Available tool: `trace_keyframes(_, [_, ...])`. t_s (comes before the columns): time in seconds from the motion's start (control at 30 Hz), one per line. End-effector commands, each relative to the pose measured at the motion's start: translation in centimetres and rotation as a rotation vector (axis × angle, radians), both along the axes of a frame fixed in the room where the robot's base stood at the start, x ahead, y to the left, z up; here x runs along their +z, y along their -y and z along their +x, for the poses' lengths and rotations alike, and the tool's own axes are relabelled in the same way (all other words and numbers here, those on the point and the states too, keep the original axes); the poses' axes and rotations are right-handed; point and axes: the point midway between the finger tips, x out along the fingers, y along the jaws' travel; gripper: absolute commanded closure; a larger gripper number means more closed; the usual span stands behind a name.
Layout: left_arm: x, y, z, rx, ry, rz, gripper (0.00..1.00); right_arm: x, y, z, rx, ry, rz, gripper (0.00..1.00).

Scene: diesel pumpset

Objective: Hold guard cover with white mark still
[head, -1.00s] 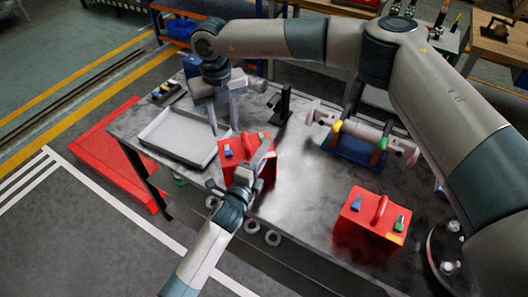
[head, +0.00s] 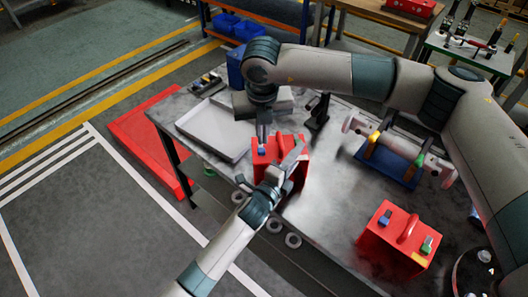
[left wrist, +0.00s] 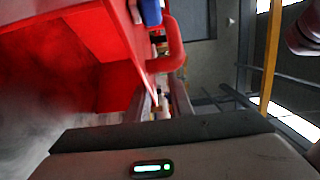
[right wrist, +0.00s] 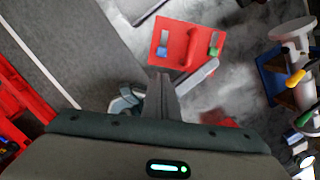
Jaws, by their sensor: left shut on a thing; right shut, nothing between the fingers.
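A second red cover (head: 392,245) with blue and green latches and a yellow mark stands at the bench's front right. A grey tray (head: 205,125) lies back left. A black stand (head: 318,112) and a roller on a blue base (head: 385,165) stand behind.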

Motion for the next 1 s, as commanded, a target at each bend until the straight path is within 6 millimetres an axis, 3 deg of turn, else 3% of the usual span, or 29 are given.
trace_keyframes(0.2, [-0.2, 0.0, -0.1, 0.000, -0.004, 0.001, 1.00, 0.6, 0.4, -1.0, -0.044, 0.071, 0.036, 1.00])
trace_keyframes(0.67, [-0.2, 0.0, -0.1, 0.000, -0.004, 0.000, 1.00, 0.7, 0.4, -1.0, -0.054, 0.083, 0.042, 1.00])
trace_keyframes(1.0, [-0.2, 0.0, -0.1, 0.000, -0.004, 0.000, 1.00, -1.9, 0.3, -0.5, -0.054, 0.080, 0.041, 1.00])
